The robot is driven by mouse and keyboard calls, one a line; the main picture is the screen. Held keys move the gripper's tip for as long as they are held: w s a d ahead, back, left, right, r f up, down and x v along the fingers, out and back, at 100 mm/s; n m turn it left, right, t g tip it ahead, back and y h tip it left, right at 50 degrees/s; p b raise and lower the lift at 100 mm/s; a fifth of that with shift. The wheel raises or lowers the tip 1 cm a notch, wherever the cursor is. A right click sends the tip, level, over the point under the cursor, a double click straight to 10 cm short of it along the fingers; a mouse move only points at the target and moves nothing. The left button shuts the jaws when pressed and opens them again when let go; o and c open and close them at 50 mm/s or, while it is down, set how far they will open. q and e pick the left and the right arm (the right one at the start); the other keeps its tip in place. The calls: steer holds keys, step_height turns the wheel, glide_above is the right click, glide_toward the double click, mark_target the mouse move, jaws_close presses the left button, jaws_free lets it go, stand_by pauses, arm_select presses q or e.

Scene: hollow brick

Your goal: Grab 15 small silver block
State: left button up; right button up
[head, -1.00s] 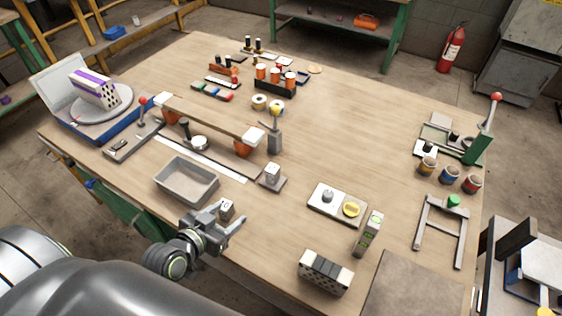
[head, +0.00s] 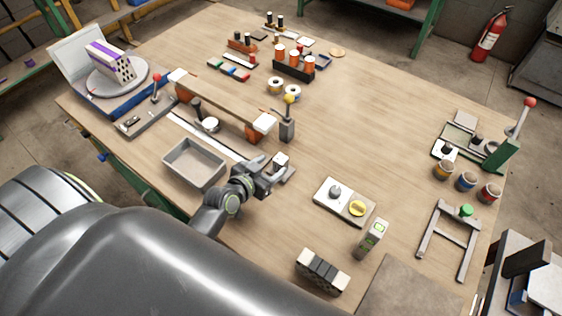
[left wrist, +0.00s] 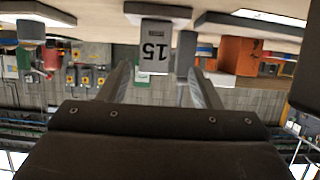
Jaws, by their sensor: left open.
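The small silver block (head: 282,159) stands upright on a grey plate (head: 289,173) near the middle of the table in the head view. In the left wrist view, which is upside down, the block (left wrist: 154,48) shows a dark "15" on its face, ahead of the fingers. My left gripper (head: 277,172) is open right at the near side of the block, partly covering it and the plate. In the wrist view the left fingers (left wrist: 160,74) lie one on each side of the block's line, with nothing clamped. My right gripper is out of view.
A grey tray (head: 194,164) lies left of my left gripper. A lever post with a yellow knob (head: 288,125) stands just behind the block. A white plate with a yellow knob (head: 345,202) is to the right.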

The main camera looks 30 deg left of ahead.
mark_target(284, 159)
arm_select(q)
steer(key=shift+x, duration=0.75)
steer(key=shift+w+d+f+p, duration=0.1)
steer(key=shift+w+d+p, duration=0.1)
steer(key=shift+w+p, duration=0.25)
steer(key=x, duration=0.3)
steer(key=shift+w+d, duration=0.1)
steer(key=shift+d, duration=0.15)
steer(key=shift+w+f, duration=0.4)
steer(key=shift+w, duration=0.15)
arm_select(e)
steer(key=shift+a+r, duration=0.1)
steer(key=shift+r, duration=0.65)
